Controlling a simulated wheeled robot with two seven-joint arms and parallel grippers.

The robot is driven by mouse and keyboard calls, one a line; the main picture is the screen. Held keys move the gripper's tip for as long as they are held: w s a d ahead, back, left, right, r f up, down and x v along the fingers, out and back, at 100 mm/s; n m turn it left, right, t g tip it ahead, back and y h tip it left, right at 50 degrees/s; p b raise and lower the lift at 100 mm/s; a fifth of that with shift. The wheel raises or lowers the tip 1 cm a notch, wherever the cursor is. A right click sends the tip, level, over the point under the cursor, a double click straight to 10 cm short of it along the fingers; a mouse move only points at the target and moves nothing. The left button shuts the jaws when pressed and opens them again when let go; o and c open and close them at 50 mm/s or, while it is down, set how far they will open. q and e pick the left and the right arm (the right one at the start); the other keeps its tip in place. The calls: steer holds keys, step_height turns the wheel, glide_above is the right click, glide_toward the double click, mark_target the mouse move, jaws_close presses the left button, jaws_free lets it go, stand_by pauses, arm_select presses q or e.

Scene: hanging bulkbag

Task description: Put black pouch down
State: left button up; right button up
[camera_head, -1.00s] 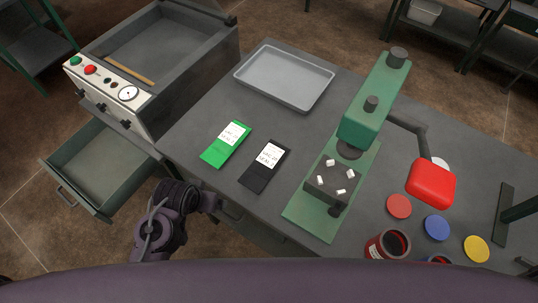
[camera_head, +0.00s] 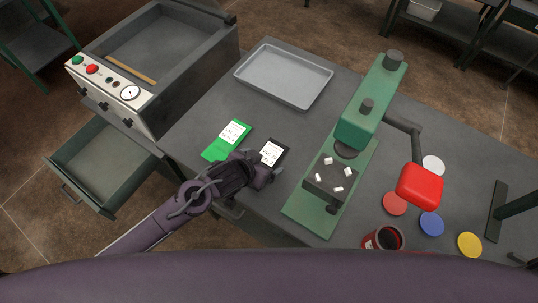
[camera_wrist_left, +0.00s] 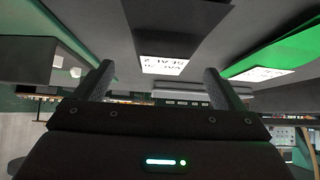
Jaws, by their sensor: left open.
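The black pouch (camera_head: 273,152) with a white label lies flat on the grey table, its near part hidden behind my left gripper (camera_head: 264,175). The left gripper is open and empty, low over the near end of the pouch. In the left wrist view the black pouch (camera_wrist_left: 172,22) and its label lie ahead of the gap between the two spread fingers (camera_wrist_left: 160,82). I cannot tell whether the fingers touch it. My right gripper is not in view.
A green pouch (camera_head: 226,140) lies just left of the black one. A grey tray (camera_head: 285,76) is behind. A vacuum machine (camera_head: 160,65) and open drawer (camera_head: 100,167) are at left.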

mark_target(267, 157)
arm_select(q)
steer(key=shift+p+x, duration=0.65)
steer(key=shift+x, duration=1.6)
steer(key=shift+w+a, duration=0.15)
steer(key=shift+r, duration=0.1)
steer(key=c, duration=1.1)
